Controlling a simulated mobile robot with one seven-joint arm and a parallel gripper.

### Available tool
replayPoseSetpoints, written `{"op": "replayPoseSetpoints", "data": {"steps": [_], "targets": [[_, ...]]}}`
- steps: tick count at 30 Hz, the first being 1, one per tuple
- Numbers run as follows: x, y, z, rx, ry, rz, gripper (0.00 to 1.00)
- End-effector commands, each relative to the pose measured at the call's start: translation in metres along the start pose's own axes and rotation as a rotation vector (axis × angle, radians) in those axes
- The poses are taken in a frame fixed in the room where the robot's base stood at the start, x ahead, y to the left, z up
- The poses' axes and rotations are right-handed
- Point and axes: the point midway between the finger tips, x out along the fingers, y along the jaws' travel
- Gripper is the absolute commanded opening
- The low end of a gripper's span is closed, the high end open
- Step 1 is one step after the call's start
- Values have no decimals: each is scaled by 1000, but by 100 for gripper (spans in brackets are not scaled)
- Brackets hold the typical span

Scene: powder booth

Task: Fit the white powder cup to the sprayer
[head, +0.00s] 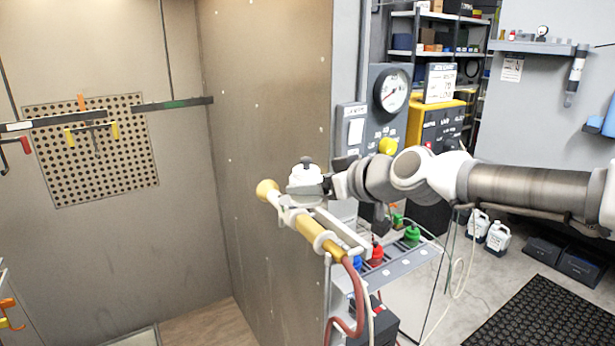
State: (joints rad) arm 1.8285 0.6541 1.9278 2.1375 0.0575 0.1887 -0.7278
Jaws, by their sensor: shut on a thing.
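The white powder cup (305,178), with a dark knob on top, is upright over the front part of the sprayer. My gripper (322,184) reaches in from the right and is shut on the cup's side. The sprayer (312,231) is white and yellow, with a yellow nozzle pointing up and left and a red hose at its lower end. The cup's underside overlaps the sprayer in the picture. I cannot tell whether it is seated or just above.
A shelf (408,266) with blue, red and green-topped items stands below my arm. The booth's side wall (265,120) is close on the left. A gauge panel (388,125) and a yellow-black cabinet (440,125) stand behind. Floor with a black mat (545,315) is open at right.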

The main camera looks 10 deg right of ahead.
Motion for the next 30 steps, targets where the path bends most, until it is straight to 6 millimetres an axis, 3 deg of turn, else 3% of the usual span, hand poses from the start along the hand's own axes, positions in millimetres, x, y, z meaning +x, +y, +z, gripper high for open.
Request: {"op": "replayPoseSetpoints", "data": {"steps": [8,30], "targets": [[7,2,0,-1,0,-1,25],[53,20,-13,0,1,-1,25]]}}
